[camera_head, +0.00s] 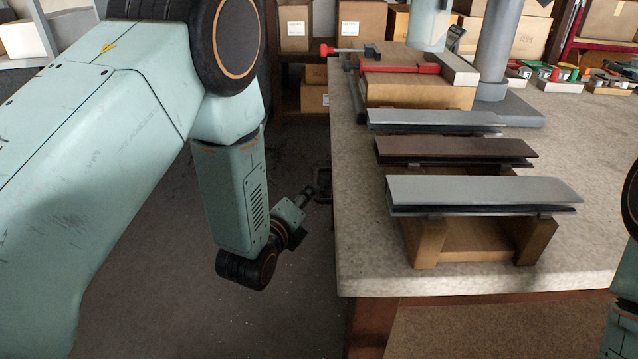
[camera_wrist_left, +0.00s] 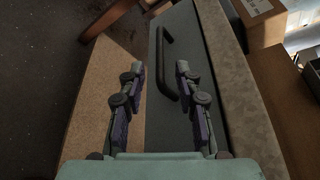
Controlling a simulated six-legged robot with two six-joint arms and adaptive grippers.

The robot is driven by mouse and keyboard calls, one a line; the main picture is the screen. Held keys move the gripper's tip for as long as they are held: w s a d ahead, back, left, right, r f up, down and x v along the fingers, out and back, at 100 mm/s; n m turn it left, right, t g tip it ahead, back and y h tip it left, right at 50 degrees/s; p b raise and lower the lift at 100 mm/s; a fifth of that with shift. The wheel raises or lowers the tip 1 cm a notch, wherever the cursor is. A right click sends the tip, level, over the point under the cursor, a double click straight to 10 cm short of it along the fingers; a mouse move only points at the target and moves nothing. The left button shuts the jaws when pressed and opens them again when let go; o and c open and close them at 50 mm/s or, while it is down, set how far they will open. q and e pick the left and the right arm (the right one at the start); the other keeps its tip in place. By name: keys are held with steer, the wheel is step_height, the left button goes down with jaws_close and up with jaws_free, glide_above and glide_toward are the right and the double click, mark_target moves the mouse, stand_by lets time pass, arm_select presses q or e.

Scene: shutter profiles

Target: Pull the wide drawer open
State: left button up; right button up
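The wide drawer's grey-green front (camera_wrist_left: 165,130) shows in the left wrist view, under the workbench edge. Its black bar handle (camera_wrist_left: 167,65) runs lengthwise in that picture. My left gripper (camera_wrist_left: 158,70) is open, with its two fingers apart. In the head view my left gripper (camera_head: 308,196) is low beside the bench's left side, small and dark. The drawer front is hidden there by the bench top. My right gripper is out of view; only part of my right arm shows.
The workbench top (camera_head: 355,240) carries shutter profiles (camera_head: 480,190) on wooden blocks, a red clamp (camera_head: 400,67) and several small tins. Cardboard boxes (camera_head: 362,22) stand on shelves behind. The floor left of the bench is open.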

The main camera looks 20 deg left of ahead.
mark_target(317, 183)
arm_select(q)
steer(key=b+x, duration=0.1)
steer(key=x, duration=0.5)
steer(key=shift+f+b, duration=0.15)
steer(key=shift+b, duration=0.2)
steer(key=shift+x, duration=0.85)
jaws_close()
